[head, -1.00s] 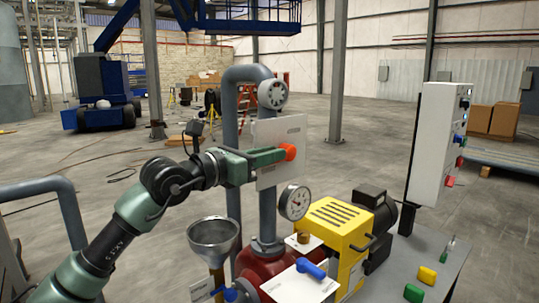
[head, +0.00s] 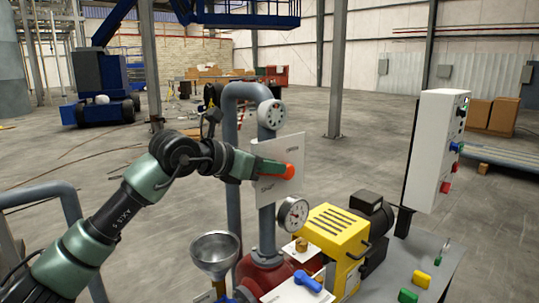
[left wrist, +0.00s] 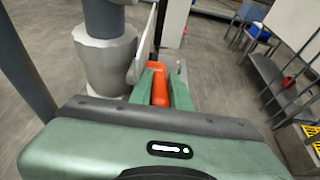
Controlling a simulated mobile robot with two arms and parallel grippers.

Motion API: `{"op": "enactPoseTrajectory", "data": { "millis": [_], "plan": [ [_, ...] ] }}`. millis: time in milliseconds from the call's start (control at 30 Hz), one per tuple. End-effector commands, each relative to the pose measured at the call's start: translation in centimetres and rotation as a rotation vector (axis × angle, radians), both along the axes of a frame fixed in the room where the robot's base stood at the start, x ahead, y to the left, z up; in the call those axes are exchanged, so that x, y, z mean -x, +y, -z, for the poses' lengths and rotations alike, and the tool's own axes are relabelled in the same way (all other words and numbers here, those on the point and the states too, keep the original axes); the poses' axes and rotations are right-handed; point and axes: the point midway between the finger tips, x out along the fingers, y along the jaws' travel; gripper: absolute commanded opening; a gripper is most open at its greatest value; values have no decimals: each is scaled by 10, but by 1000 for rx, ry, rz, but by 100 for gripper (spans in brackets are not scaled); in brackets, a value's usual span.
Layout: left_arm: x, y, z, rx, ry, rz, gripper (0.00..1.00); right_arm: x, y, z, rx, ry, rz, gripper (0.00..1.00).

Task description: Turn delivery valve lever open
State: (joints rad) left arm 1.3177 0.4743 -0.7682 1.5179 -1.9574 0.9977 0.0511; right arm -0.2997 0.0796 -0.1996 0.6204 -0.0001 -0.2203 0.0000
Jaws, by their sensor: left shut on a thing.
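The orange lever (head: 279,170) lies across a white label plate (head: 290,148) on the grey vertical pipe (head: 267,226). In the head view it points left from its right end, sloping slightly up toward my gripper. My left gripper (head: 257,167) comes in from the left and is shut on the lever. In the left wrist view the lever (left wrist: 160,88) sits between the two green fingers (left wrist: 160,75). The fingers hide part of the lever. My right gripper is not in view.
A pressure gauge (head: 292,214) sits below the plate and a grey round fitting (head: 271,114) above it. A funnel (head: 214,250), a blue lever (head: 307,281) and a yellow motor unit (head: 333,232) stand lower down. A control box (head: 436,150) is at right.

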Motion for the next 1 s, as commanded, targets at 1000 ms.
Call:
{"op": "enactPoseTrajectory", "data": {
  "millis": [1000],
  "plan": [
    [-7,-7,-12,-194,194,0,0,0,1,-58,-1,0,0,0]
  ]
}}
